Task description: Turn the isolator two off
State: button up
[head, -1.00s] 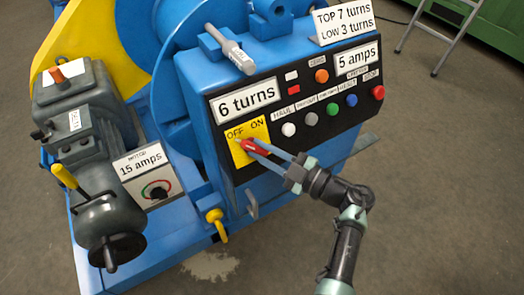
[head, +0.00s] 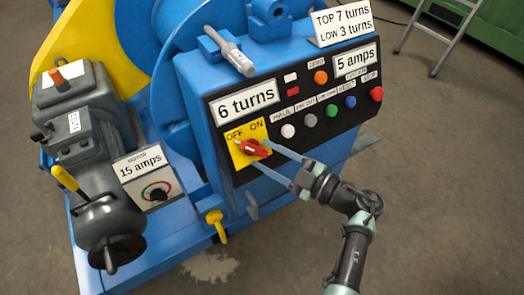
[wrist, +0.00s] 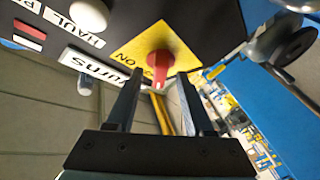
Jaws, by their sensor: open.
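A red rotary knob (head: 257,149) sits on a yellow plate (head: 238,157) marked OFF and ON, on the black front panel of the blue machine. I cannot tell for sure which label it points to. No label reading "isolator two" is legible. My gripper (head: 260,153) reaches in from the right, open, with its two fingers spread on either side of the knob. The knob (wrist: 160,66) also shows in the wrist view, its end lying between the tips of my open gripper (wrist: 158,80). Contact with either finger cannot be made out.
A row of push buttons, with a red one (head: 376,94) at its right end, is right of the plate. A yellow hook (head: 216,224) hangs below. A motor dial (head: 156,191) is at lower left. A ladder (head: 445,35) stands behind; floor at right is clear.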

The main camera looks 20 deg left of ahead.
jog(key=v, duration=1.1)
